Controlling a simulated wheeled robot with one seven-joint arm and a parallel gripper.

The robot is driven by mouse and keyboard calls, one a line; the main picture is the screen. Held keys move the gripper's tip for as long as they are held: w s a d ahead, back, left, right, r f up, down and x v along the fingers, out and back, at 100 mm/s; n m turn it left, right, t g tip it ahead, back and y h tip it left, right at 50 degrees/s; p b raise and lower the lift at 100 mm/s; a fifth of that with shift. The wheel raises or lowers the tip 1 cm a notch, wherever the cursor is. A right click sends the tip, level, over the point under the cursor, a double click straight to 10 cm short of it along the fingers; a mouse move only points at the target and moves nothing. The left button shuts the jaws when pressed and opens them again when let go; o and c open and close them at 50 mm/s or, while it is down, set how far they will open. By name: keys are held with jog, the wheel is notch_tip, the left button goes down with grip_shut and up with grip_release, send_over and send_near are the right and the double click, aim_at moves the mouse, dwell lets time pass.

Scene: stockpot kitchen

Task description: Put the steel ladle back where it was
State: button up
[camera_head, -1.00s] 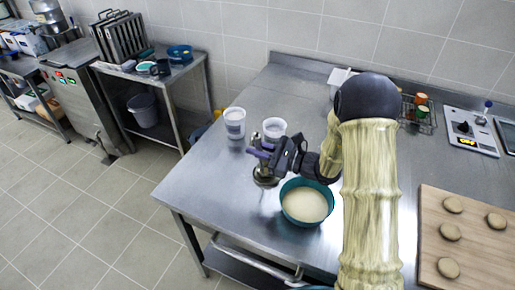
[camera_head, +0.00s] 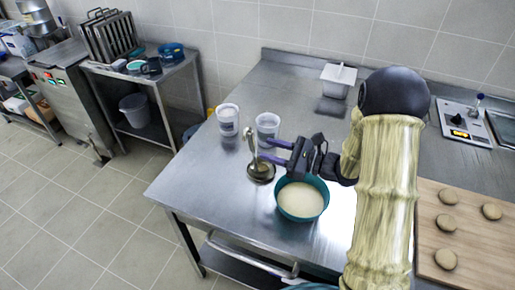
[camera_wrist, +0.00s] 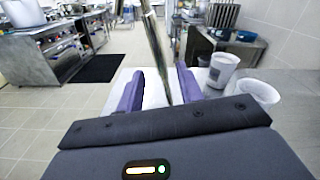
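The steel ladle (camera_head: 251,147) stands near upright on the steel table, left of the teal bowl (camera_head: 302,198) of pale batter. Its lower end meets a dark round shape on the table; I cannot tell if this is its bowl or a rest. My gripper (camera_head: 268,150) is open, its two purple fingers apart and pointing at the ladle from the right. In the wrist view, the ladle's handle (camera_wrist: 157,45) shows beyond and between the spread fingers (camera_wrist: 161,90), nearer the right one, with clear space beside it.
Two white tubs (camera_head: 228,120) (camera_head: 267,128) stand behind the ladle. A white lidded container (camera_head: 338,80) is at the back. A wooden board (camera_head: 464,225) with several dough rounds and a scale (camera_head: 466,128) are at right. The table's front left is clear.

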jog(key=v, duration=0.5)
jog(key=shift+d+b, duration=0.1)
jog(key=shift+b, duration=0.25)
jog(key=s+f+n+g+h, duration=0.2)
jog(key=s+n+g+h, duration=0.25)
jog(key=s, duration=0.35)
jog(key=s+f+n+g+h, duration=0.3)
jog(key=s+n+g, duration=0.15)
jog(key=s, duration=0.25)
jog(key=d+r+n+t+h, duration=0.1)
jog(key=d+n+t+h, duration=0.4)
jog(key=d+n+h, duration=0.3)
jog(key=shift+s+d+r+n+t+h, duration=0.25)
jog(key=shift+n+h, duration=0.4)
jog(key=shift+n, duration=0.55)
jog(key=shift+w, duration=0.1)
